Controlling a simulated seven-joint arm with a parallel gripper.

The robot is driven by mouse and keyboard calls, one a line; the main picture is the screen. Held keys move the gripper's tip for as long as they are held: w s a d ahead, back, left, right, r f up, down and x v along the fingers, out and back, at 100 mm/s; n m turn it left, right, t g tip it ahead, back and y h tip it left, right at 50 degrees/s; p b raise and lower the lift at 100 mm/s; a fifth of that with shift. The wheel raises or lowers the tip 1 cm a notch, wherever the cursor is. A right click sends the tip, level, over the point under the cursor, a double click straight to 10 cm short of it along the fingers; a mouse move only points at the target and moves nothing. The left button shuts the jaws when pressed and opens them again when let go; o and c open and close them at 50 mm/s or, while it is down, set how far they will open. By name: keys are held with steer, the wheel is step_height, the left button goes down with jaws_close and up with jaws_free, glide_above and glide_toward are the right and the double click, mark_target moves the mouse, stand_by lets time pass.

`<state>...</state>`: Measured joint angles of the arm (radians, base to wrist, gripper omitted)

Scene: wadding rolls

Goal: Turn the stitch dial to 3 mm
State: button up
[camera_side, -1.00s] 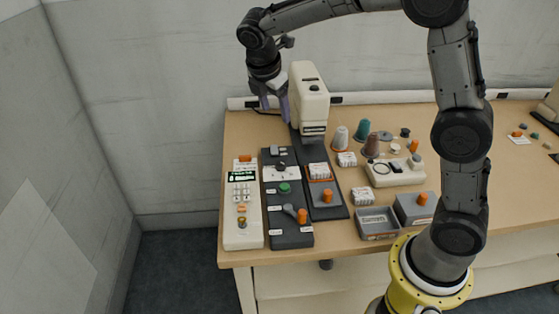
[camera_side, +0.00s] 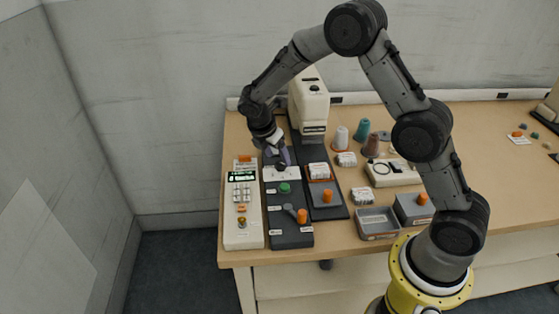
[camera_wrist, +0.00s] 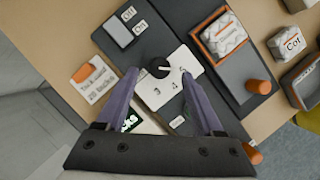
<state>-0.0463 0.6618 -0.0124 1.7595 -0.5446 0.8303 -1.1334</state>
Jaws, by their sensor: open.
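The stitch dial is a round black knob (camera_wrist: 158,68) on a white plate (camera_wrist: 150,97) with printed digits beside it. A pale mark shows on the knob's right side, but I cannot firmly read its setting. In the side view the white plate (camera_side: 271,174) sits on the dark panel, with the knob partly hidden by my gripper. My gripper (camera_side: 278,160) is above the dial, pointing down. In the wrist view my gripper (camera_wrist: 159,74) is open, its two purple fingers on either side of the knob. I cannot tell whether either finger touches it.
An On/Off switch (camera_wrist: 124,27) lies beyond the dial. A green button (camera_side: 284,187) and a lever with an orange knob (camera_side: 302,216) are nearer on the panel. The white keypad unit (camera_side: 234,233) stands left; the cream machine (camera_side: 309,97) rises behind.

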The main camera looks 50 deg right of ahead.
mark_target(281, 163)
steer(key=shift+x, duration=1.6)
jaws_close()
